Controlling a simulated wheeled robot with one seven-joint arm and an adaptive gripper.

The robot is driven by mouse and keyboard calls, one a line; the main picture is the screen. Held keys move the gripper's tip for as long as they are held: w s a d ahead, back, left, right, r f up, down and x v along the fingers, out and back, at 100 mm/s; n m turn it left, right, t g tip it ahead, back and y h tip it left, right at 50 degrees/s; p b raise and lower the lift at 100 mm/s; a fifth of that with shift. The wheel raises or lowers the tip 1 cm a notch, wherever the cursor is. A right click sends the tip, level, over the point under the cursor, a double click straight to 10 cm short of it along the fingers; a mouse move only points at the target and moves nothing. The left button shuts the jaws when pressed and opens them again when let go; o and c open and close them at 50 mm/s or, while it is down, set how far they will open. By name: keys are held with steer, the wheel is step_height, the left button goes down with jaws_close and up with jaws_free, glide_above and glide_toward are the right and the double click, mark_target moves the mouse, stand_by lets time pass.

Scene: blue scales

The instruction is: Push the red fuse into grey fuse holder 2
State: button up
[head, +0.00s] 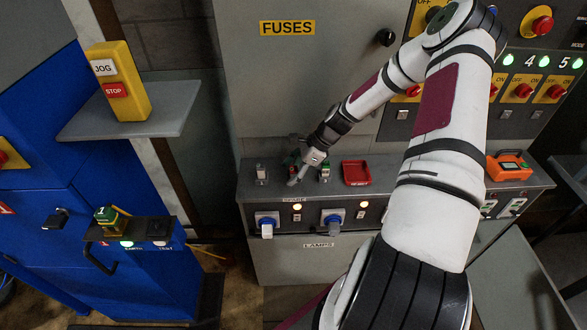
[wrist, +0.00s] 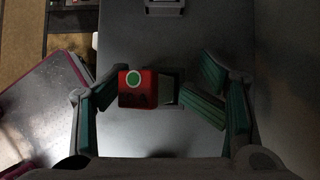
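The red fuse (wrist: 135,95) has a round green spot on top and sits between my gripper's fingers in the wrist view. My gripper (wrist: 152,90) is open: the left finger is close beside the fuse and the right finger stands clear of it. A grey piece (wrist: 168,88) shows just right of the fuse, partly hidden; I cannot tell whether it is a holder or how deep the fuse sits. In the head view my gripper (head: 303,170) is low over the grey shelf (head: 400,180), hiding the fuse there. Small holders stand left (head: 261,174) and right (head: 325,172) of it.
A red tray (head: 357,172) lies right of the gripper on the shelf. An orange device (head: 509,166) sits at the shelf's right end. Blue-based switches (head: 267,222) line the front face. The FUSES cabinet (head: 290,85) rises behind. A yellow JOG/STOP box (head: 119,82) is left.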

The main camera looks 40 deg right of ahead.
steer(key=shift+s+d+f, duration=0.3)
steer(key=shift+s+d, duration=0.1)
steer(key=shift+d, duration=0.2)
steer(key=shift+d+r, duration=0.1)
steer(key=shift+r, duration=0.05)
steer(key=v, duration=1.1)
steer(key=shift+w+r, duration=0.2)
steer(key=shift+r, duration=0.25)
steer(key=shift+a, duration=0.2)
